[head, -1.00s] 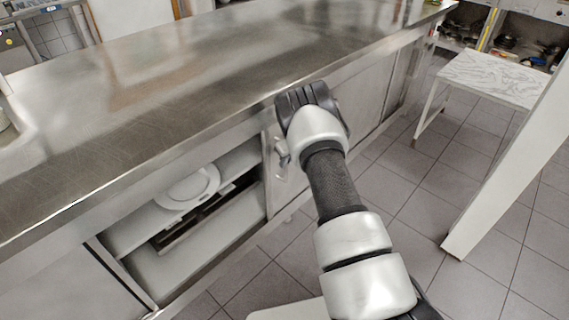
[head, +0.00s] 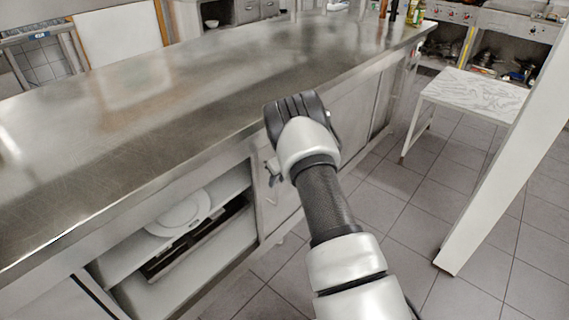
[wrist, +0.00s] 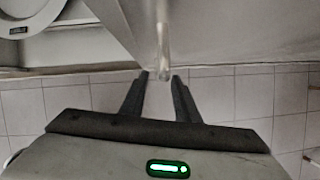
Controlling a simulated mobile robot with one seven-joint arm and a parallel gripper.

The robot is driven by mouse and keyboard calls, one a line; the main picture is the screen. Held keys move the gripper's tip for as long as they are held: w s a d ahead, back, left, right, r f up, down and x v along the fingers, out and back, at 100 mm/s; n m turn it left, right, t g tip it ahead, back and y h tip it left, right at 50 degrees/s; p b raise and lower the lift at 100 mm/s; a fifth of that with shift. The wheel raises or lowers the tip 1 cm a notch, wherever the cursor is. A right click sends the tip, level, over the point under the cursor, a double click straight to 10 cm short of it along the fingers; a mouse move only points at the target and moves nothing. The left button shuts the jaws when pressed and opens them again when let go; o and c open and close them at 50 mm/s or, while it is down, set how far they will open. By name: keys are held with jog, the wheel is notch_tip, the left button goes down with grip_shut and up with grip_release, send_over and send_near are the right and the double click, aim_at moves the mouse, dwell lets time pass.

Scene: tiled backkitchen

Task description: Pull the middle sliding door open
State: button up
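The sliding door (head: 275,212) is a grey metal panel under the long counter, just right of an open compartment (head: 215,250). My gripper (head: 272,172) is at the door's left part, below the counter edge, and my wrist hides much of it in the head view. In the wrist view, the two dark fingers of my gripper (wrist: 161,78) are apart. A narrow upright light bar (wrist: 163,40) lines up with the gap between the fingertips. I cannot tell whether they touch it. The grey panel (wrist: 235,35) fills the upper right there.
White plates (head: 178,213) lie on a shelf in the open compartment. The steel counter top (head: 200,90) overhangs the doors. A marble-topped table (head: 478,95) and a slanting white post (head: 500,180) stand right. Tiled floor (head: 395,210) is free between.

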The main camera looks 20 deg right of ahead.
jog(key=p+v, duration=0.2)
jog(key=v, duration=1.1)
jog(key=shift+s+r, duration=0.2)
jog(key=shift+r, duration=0.05)
